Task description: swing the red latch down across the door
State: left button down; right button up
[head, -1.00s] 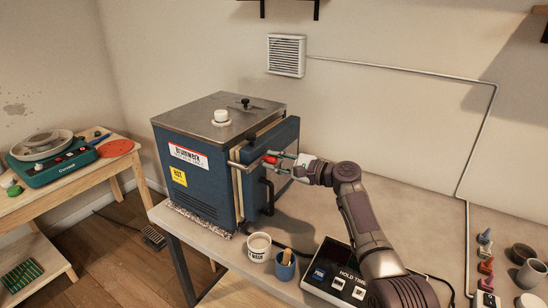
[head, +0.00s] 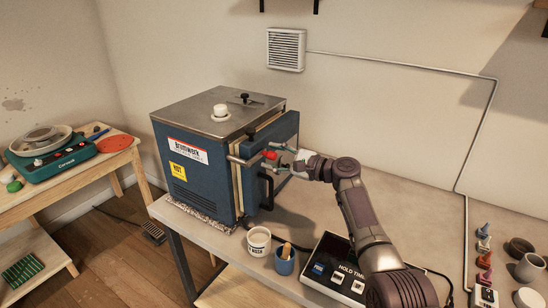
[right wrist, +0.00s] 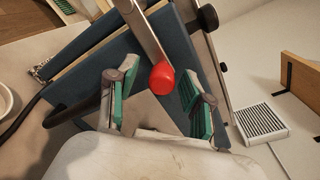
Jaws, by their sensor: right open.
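The blue kiln (head: 195,180) stands on the table with its blue door (head: 284,130) on its right side. The red latch knob (head: 270,155) sits at the end of a metal latch bar (head: 243,160) at the door's upper part. In the right wrist view the red knob (right wrist: 162,78) and bar (right wrist: 146,35) reach down from the top. My right gripper (head: 283,163) is open at the knob. Its green-padded fingers (right wrist: 160,95) stand on either side of the knob, with gaps showing. My left gripper is not in view.
A black door handle (head: 267,190) is below the latch. A white cup (head: 258,241), a blue cup (head: 284,260) and a control box (head: 338,270) stand in front. Small bottles and pots are at the right. A wall vent (right wrist: 262,122) shows behind.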

jog(key=v, duration=1.2)
